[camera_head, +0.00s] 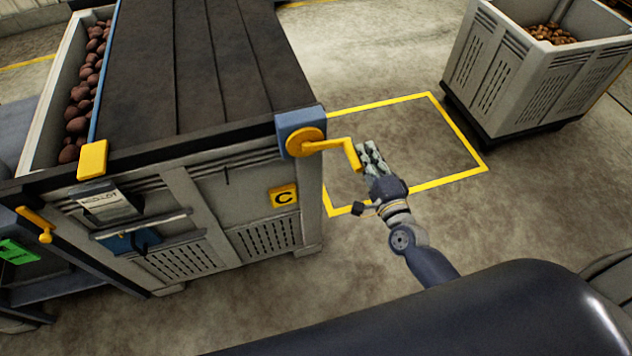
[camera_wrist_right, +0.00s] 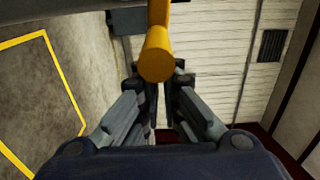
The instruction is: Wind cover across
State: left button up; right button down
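A dark cover (camera_head: 185,60) lies over most of the grey crate marked C (camera_head: 215,205). Its left edge has a blue bar (camera_head: 107,70) with a yellow end piece (camera_head: 93,159). Left of the bar, reddish potatoes (camera_head: 85,95) show uncovered. A yellow crank (camera_head: 330,146) sits on a blue block at the crate's near right corner, its grip towards my right gripper (camera_head: 371,160). In the right wrist view the crank's grip (camera_wrist_right: 156,55) is at the fingertips, its round end facing the camera. The fingers are apart; contact is unclear. My left gripper is out of view.
A yellow floor outline (camera_head: 458,135) lies right of the crate. A second grey crate (camera_head: 520,75) with potatoes stands at the back right. Another yellow crank (camera_head: 38,222) and a green display (camera_head: 17,251) are at the left. The floor within the outline is clear beyond my arm.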

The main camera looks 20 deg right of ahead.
jog(key=shift+a, duration=0.75)
jog(key=r+p, duration=0.2)
jog(key=a+r+p, duration=0.1)
jog(key=r+p, duration=0.1)
jog(key=p, duration=0.1)
jog(key=r+p, duration=0.2)
jog(key=r, duration=0.1)
jog(key=shift+s+a+p, duration=0.25)
jog(key=shift+a+p, duration=0.05)
jog(key=shift+a, duration=0.1)
jog(key=shift+s+a+r, duration=0.1)
jog(key=shift+a, duration=0.35)
jog(key=a+r+p, duration=0.4)
jog(key=a, duration=0.2)
jog(key=shift+a+p, duration=0.15)
jog(key=shift+p, duration=0.15)
